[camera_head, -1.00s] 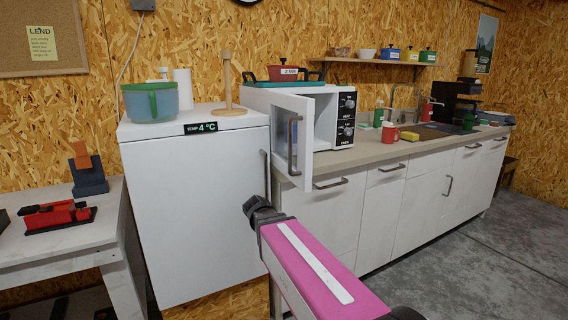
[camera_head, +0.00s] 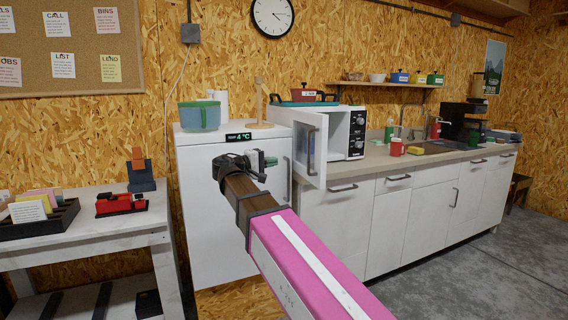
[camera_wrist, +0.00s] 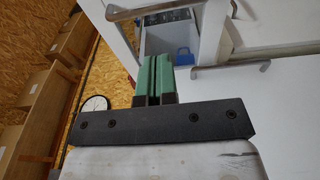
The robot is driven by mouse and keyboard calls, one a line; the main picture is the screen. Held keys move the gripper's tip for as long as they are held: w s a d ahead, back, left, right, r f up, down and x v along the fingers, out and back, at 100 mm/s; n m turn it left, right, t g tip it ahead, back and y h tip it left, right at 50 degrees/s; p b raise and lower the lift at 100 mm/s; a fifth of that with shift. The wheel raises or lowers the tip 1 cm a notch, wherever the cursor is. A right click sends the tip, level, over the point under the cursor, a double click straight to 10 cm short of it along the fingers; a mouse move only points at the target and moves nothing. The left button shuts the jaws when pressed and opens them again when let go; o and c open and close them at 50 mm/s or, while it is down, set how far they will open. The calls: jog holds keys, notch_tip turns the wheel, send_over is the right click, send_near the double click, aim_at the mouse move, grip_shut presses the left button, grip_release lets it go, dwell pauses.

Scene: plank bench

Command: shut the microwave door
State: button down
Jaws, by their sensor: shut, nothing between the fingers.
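The white microwave (camera_head: 345,132) stands on the counter. Its door (camera_head: 309,148) is open and swings out toward me, with a grey bar handle (camera_head: 311,152) on it. My gripper (camera_head: 268,161) is shut and empty, in front of the white fridge and to the left of the open door, apart from it in the head view. In the wrist view the green fingers of my gripper (camera_wrist: 154,75) are together. Beyond them the open microwave interior (camera_wrist: 172,35) shows a blue thing (camera_wrist: 183,53) inside.
The white fridge (camera_head: 225,220) with a green-blue bowl (camera_head: 199,116) on top stands left of the microwave. A red pot (camera_head: 303,94) sits on a tray on the microwave. A red mug (camera_head: 397,147) is on the counter (camera_head: 365,168).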

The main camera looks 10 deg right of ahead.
aim_at(308, 156)
jog(key=x, duration=1.2)
jog(key=shift+w+d, duration=0.2)
jog(key=shift+d, duration=0.2)
jog(key=shift+s+d+f, duration=0.1)
jog(key=shift+d, duration=0.35)
jog(key=w+d+n+t+y, duration=0.4)
jog(key=w+d, duration=0.1)
jog(key=d, duration=0.6)
jog(key=w+d+n+t+y, duration=0.3)
jog(key=w+d+t+y, duration=0.15)
jog(key=d, duration=0.75)
jog(key=a+x, duration=0.1)
jog(key=x, duration=1.2)
jog(key=w+a+x, duration=0.1)
jog(key=a+x, duration=0.1)
jog(key=x, duration=1.2)
jog(key=shift+w+r+n, duration=0.2)
jog(key=shift+r+n, duration=0.1)
jog(key=shift+r, duration=0.05)
